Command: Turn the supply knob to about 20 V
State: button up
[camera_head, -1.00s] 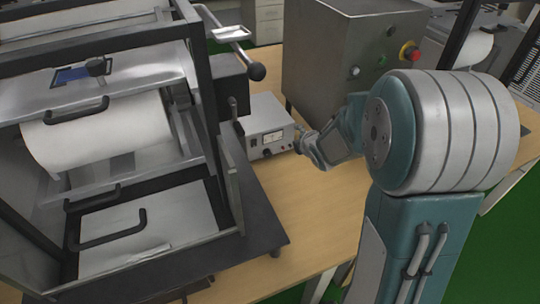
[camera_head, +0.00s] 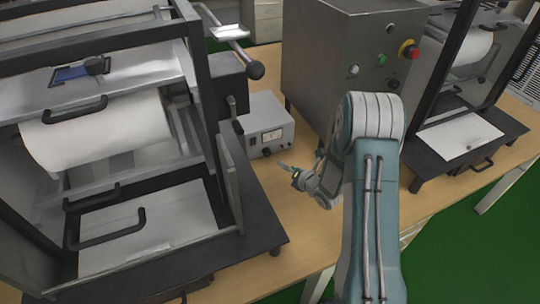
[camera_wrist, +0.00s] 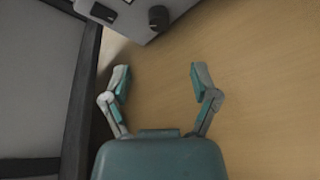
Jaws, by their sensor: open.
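The supply (camera_head: 266,124) is a small grey box with a meter (camera_head: 271,136) on its front, standing on the wooden table in the head view. In the wrist view the supply's front (camera_wrist: 122,10) shows at the top edge, with a round black knob (camera_wrist: 158,17) and a second dark knob (camera_wrist: 103,13) to its left. My gripper (camera_wrist: 160,75) is open and empty, its two fingers apart and below the knobs, touching nothing. In the head view my gripper (camera_head: 290,172) is in front of the supply, clear of it. The meter reading is too small to tell.
A dark-framed machine with a paper roll (camera_head: 95,132) stands close on the left. A large steel cabinet (camera_head: 330,60) with buttons is behind and right. Another framed machine (camera_head: 465,140) stands at the right. Bare wooden table (camera_head: 310,235) lies in front of the supply.

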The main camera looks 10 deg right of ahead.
aim_at(269, 154)
jog(key=x, duration=1)
jog(key=shift+w+a, duration=0.15)
jog(key=shift+w, duration=0.1)
grip_shut()
